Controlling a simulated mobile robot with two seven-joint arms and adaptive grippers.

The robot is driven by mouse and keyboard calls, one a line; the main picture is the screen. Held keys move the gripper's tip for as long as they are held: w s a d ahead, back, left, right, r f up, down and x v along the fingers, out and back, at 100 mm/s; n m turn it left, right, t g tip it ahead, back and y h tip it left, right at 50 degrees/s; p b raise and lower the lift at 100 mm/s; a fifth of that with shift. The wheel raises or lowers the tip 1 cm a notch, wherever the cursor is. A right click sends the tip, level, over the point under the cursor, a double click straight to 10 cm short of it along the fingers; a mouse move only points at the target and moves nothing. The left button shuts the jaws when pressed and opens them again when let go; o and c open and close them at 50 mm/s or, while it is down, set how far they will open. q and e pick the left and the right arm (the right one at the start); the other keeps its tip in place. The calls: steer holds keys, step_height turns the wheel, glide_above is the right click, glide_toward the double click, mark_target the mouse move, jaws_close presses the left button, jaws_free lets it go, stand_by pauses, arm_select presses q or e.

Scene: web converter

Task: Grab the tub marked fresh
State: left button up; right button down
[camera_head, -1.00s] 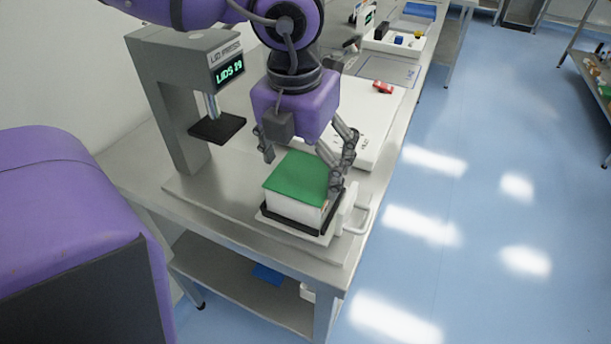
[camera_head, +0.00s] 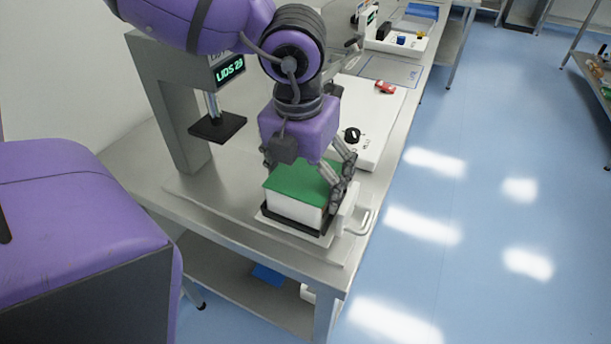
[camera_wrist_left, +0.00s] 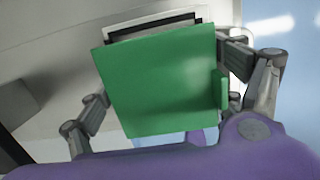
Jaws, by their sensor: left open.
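A white tub with a green lid (camera_head: 300,180) sits in a black-rimmed holder on a sliding tray at the front of the metal bench. No "fresh" marking can be read on it. My left gripper (camera_head: 307,178) is open, pointing down over the tub, with its fingers apart on either side of the lid. In the left wrist view the green lid (camera_wrist_left: 160,80) fills the middle, with one finger on each side. I cannot tell whether the fingers touch the tub. My right gripper is not in view.
A grey lid press (camera_head: 165,100) with a lit display reading "LIDS" and a black plate (camera_head: 217,127) stands left of the tub. A white panel with a black knob (camera_head: 352,135) and a red item (camera_head: 385,87) lies behind. A white handle (camera_head: 360,220) sticks out right.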

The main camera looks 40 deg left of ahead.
arm_select(q)
steer(key=shift+f, duration=0.1)
steer(key=shift+f+b, duration=0.1)
steer(key=shift+b, duration=0.2)
steer(key=c, duration=1.2)
